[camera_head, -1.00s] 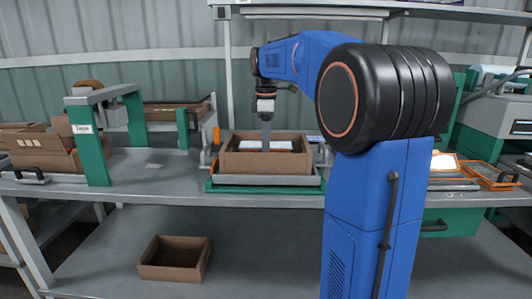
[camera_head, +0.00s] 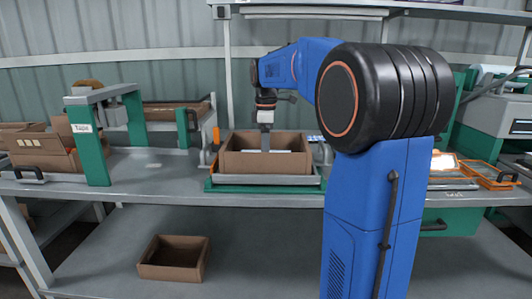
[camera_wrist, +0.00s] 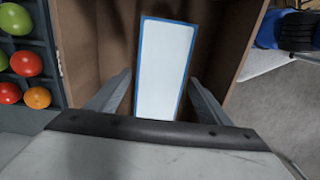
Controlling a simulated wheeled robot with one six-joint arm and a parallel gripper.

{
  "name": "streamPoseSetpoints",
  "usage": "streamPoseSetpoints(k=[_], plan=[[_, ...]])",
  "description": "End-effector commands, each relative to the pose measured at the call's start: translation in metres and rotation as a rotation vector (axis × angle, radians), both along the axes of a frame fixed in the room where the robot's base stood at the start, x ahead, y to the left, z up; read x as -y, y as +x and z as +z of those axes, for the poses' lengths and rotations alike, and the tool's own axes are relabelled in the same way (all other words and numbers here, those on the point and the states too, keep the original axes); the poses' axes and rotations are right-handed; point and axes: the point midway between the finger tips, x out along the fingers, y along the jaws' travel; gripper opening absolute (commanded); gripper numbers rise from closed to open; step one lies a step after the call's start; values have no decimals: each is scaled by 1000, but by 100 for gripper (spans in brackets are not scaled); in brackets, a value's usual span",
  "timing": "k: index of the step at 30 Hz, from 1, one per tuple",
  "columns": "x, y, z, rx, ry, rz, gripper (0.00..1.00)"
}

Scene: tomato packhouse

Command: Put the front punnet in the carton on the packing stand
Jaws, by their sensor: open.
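The brown open carton (camera_head: 265,161) stands upright on the packing stand (camera_head: 225,189). A flat white panel with a blue border, which looks like the punnet's top (camera_wrist: 165,70), lies inside the carton in the wrist view. Only a pale strip of this punnet (camera_head: 288,151) shows above the carton's front wall in the head view. My gripper (camera_head: 266,148) reaches down into the carton from above. In the wrist view my gripper (camera_wrist: 160,77) is open, with one finger on each side of the punnet. I cannot tell whether the fingers touch it.
A tape frame (camera_head: 97,130) and folded cartons (camera_head: 40,150) stand left on the bench. An empty carton (camera_head: 174,258) sits on the lower shelf. Orange-edged trays (camera_head: 488,174) lie right. A dark tray of tomatoes (camera_wrist: 50,60) is left of the carton in the wrist view.

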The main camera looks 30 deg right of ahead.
Motion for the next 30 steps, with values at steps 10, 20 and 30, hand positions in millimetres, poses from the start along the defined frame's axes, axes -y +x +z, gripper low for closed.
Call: streamPoseSetpoints(k=[10,20,30], plan=[[0,1,40,3,-1,0,72],[0,1,100,2,0,0,72],[0,0,122,0,0,0,72]])
